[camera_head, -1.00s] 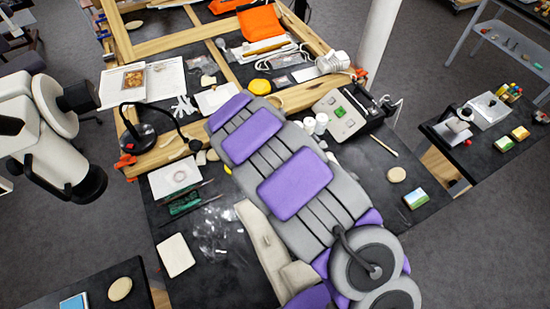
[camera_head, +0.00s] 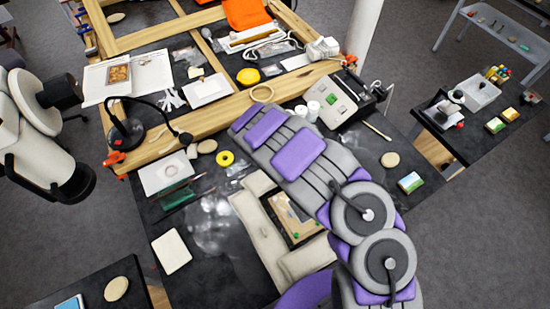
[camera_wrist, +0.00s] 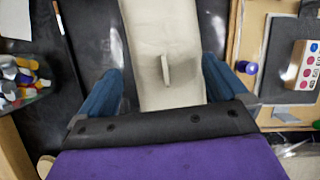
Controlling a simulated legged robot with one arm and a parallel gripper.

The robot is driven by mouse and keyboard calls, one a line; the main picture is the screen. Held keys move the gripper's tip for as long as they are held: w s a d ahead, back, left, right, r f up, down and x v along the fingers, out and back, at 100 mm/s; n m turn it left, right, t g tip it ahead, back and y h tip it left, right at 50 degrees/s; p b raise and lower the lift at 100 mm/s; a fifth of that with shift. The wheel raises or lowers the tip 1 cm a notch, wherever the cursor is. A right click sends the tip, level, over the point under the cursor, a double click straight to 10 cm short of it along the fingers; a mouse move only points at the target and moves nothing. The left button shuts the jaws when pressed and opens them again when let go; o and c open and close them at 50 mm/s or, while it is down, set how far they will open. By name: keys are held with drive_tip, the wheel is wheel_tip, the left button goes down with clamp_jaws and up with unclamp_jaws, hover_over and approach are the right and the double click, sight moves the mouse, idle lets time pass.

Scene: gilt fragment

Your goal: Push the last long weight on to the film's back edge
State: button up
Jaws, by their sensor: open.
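In the wrist view a long cream weight (camera_wrist: 155,30) with a small upright tab (camera_wrist: 165,69) runs away from me. My gripper (camera_wrist: 162,88) is open; its two blue fingers stand on either side of the weight's near end, with nothing clamped between them. I cannot tell whether they touch it. In the head view other cream weights lie on the left side (camera_head: 262,240), the far side (camera_head: 258,183) and the near side (camera_head: 308,258) of a dark-framed panel (camera_head: 300,222). My arm covers the panel's right side and my fingertips there. The film itself is not clear.
A yellow ring (camera_head: 225,158) and a white board (camera_head: 171,251) lie left of the panel. A lamp (camera_head: 125,132) and a grey device (camera_head: 338,97) stand near the wooden frame.

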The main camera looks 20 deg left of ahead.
drive_tip(key=shift+x, duration=0.8)
drive_tip(key=shift+w+d+f+b, duration=0.25)
drive_tip(key=shift+d+f+b, duration=0.05)
drive_tip(key=shift+d+f, duration=0.4)
drive_tip(key=shift+a, duration=0.2)
drive_tip(key=shift+c, duration=0.2)
drive_tip(key=shift+a, duration=0.1)
drive_tip(key=c, duration=0.3)
drive_tip(key=shift+r, duration=0.1)
drive_tip(key=c, duration=0.8)
drive_tip(key=shift+s, duration=0.1)
